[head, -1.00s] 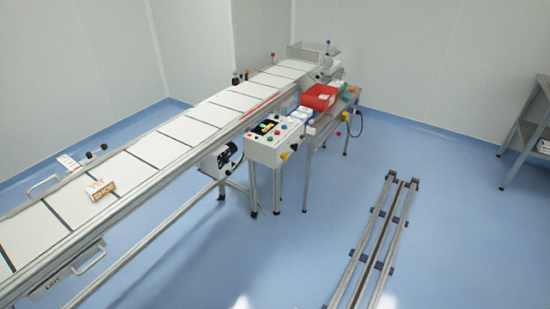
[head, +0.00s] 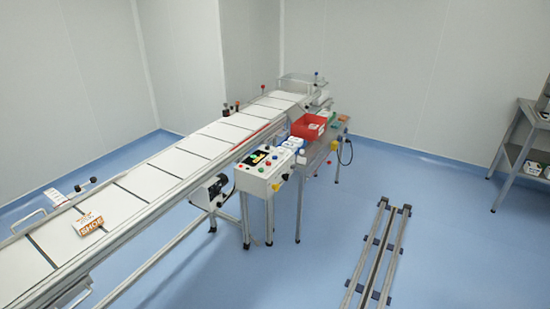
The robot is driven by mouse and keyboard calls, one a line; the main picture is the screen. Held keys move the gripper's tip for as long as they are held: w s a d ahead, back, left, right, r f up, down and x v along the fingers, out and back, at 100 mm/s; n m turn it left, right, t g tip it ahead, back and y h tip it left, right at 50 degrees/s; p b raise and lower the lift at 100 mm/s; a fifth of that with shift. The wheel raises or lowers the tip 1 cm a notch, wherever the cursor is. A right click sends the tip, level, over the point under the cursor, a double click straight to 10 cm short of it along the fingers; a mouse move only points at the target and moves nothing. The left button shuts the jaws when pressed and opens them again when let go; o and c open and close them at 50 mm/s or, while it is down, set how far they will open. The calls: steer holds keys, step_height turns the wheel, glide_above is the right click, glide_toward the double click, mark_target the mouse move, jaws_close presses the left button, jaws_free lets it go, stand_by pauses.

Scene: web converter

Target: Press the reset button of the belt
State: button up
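The belt (head: 150,186) is a long conveyor of white panels with dark seams, running from the lower left to the far centre. A white control box (head: 252,184) on legs stands at its right side. Its sloped top carries a dark display (head: 258,157) and several small coloured buttons, including red, green and blue ones. A yellow part shows at its right end. Labels are too small to read, so I cannot tell which button is the reset button. My gripper is not in view.
An orange-and-white carton (head: 88,223) lies on the belt. A red bin (head: 308,126) sits on a side table behind the control box. Floor rails (head: 378,255) run at the lower right. A grey shelf (head: 520,150) stands at the right wall. Blue floor between is clear.

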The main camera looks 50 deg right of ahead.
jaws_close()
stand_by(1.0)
